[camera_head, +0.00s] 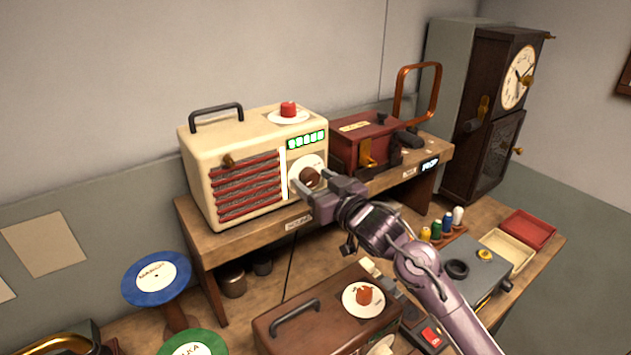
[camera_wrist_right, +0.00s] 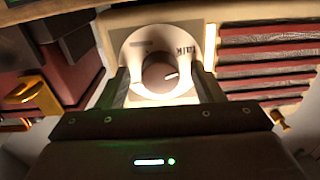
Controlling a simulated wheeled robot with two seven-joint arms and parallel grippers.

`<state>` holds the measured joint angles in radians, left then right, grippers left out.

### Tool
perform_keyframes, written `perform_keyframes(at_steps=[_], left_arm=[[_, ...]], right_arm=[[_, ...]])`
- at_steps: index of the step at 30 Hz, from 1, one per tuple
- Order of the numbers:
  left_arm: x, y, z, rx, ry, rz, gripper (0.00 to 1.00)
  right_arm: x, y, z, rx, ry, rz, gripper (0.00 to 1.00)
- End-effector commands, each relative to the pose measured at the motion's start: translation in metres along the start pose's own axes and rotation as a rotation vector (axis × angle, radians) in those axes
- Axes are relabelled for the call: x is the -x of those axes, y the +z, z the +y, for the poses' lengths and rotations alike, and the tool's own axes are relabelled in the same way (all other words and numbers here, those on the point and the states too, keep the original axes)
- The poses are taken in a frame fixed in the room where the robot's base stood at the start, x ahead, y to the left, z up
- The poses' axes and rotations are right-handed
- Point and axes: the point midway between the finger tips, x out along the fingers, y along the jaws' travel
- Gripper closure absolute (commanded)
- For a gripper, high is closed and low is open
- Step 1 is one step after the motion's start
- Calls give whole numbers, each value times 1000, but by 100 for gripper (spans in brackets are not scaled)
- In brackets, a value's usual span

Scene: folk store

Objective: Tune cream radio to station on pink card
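The cream radio (camera_head: 232,153) stands on the raised wooden shelf, with a red striped grille and a lit vertical strip. Its brown dial knob (camera_head: 310,176) sits on a round white dial plate and also shows in the right wrist view (camera_wrist_right: 158,75). A white pointer mark is on the knob, and the plate bears lettering, partly "talk". My right gripper (camera_head: 320,189) is open at the dial. In the wrist view its fingers (camera_wrist_right: 164,90) stand either side of the knob, with gaps visible. I cannot make out a pink card. My left gripper is not in view.
A green display (camera_head: 306,141) is above the dial. A dark red box (camera_head: 364,140) stands right of the radio. Below are a brown case (camera_head: 290,325), a blue disc (camera_head: 156,278), spools and red and cream trays. A tall clock (camera_head: 490,115) stands at the back right.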

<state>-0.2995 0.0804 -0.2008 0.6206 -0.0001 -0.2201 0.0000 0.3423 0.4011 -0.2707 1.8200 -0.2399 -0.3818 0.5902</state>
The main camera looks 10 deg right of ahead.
Motion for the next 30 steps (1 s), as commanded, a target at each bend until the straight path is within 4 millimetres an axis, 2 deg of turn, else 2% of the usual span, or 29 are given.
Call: perform_keyframes(at_steps=[14,30], left_arm=[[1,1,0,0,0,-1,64],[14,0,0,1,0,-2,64]], right_arm=[[2,0,0,1,0,0,36],[44,0,0,0,0,-1,36]])
